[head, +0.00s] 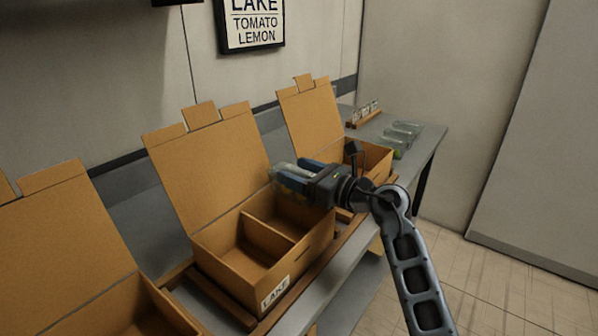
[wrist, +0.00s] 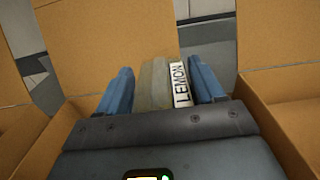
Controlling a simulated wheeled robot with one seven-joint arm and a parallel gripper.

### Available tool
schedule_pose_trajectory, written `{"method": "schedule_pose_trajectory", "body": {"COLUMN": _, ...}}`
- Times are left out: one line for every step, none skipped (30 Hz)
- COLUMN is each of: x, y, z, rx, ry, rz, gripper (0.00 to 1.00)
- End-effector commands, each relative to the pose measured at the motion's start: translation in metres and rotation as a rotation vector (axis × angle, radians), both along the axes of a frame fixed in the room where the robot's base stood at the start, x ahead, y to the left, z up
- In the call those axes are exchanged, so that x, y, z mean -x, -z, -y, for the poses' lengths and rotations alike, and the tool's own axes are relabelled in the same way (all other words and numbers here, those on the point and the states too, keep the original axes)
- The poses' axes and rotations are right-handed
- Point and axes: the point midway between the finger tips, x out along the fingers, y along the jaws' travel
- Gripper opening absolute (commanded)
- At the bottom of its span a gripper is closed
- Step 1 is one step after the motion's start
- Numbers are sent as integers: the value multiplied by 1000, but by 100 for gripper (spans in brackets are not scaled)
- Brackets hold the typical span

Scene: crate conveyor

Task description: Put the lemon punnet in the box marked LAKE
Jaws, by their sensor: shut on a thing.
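My gripper (head: 291,177) is shut on the lemon punnet (head: 284,171), a pale greenish clear pack. In the wrist view the punnet (wrist: 153,85) sits between the two blue fingers, with a white LEMON label (wrist: 181,84) facing up. The box marked LAKE (head: 275,291) stands open in the middle of the head view, lid raised at the back, with a divider (head: 270,228) between two compartments. Both visible compartments look empty, though my gripper hides part of the right one. My gripper holds the punnet above the right side of this box.
Other open boxes stand to the left (head: 95,315) and right (head: 376,160). A wall sign (head: 251,23) reads LAKE, TOMATO, LEMON. Raised lids stand behind the boxes.

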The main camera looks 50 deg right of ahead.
Motion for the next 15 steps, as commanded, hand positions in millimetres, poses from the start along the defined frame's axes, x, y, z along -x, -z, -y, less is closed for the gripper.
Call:
{"method": "schedule_pose_trajectory", "body": {"x": 0, "y": 2, "z": 0, "rx": 0, "ry": 0, "rz": 0, "gripper": 37}}
{"method": "schedule_pose_trajectory", "body": {"x": 0, "y": 3, "z": 0, "rx": 0, "ry": 0, "rz": 0, "gripper": 37}}
{"method": "schedule_pose_trajectory", "body": {"x": 0, "y": 4, "z": 0, "rx": 0, "ry": -1, "rz": 0, "gripper": 37}}
{"method": "schedule_pose_trajectory", "body": {"x": 0, "y": 5, "z": 0, "rx": 0, "ry": -1, "rz": 0, "gripper": 37}}
{"method": "schedule_pose_trajectory", "body": {"x": 0, "y": 6, "z": 0, "rx": 0, "ry": -1, "rz": 0, "gripper": 37}}
{"method": "schedule_pose_trajectory", "body": {"x": 0, "y": 7, "z": 0, "rx": 0, "ry": -1, "rz": 0, "gripper": 37}}
{"method": "schedule_pose_trajectory", "body": {"x": 0, "y": 8, "z": 0, "rx": 0, "ry": -1, "rz": 0, "gripper": 37}}
{"method": "schedule_pose_trajectory", "body": {"x": 0, "y": 8, "z": 0, "rx": 0, "ry": -1, "rz": 0, "gripper": 37}}
{"method": "schedule_pose_trajectory", "body": {"x": 0, "y": 9, "z": 0, "rx": 0, "ry": -1, "rz": 1, "gripper": 37}}
{"method": "schedule_pose_trajectory", "body": {"x": 0, "y": 8, "z": 0, "rx": 0, "ry": -1, "rz": 1, "gripper": 37}}
{"method": "schedule_pose_trajectory", "body": {"x": 0, "y": 8, "z": 0, "rx": 0, "ry": 0, "rz": 1, "gripper": 37}}
{"method": "schedule_pose_trajectory", "body": {"x": 0, "y": 8, "z": 0, "rx": 0, "ry": 0, "rz": 0, "gripper": 69}}
{"method": "schedule_pose_trajectory", "body": {"x": 0, "y": 8, "z": 0, "rx": 0, "ry": 0, "rz": 0, "gripper": 72}}
{"method": "schedule_pose_trajectory", "body": {"x": 0, "y": 8, "z": 0, "rx": 0, "ry": 0, "rz": 0, "gripper": 75}}
{"method": "schedule_pose_trajectory", "body": {"x": 0, "y": 8, "z": 0, "rx": 0, "ry": 0, "rz": 0, "gripper": 79}}
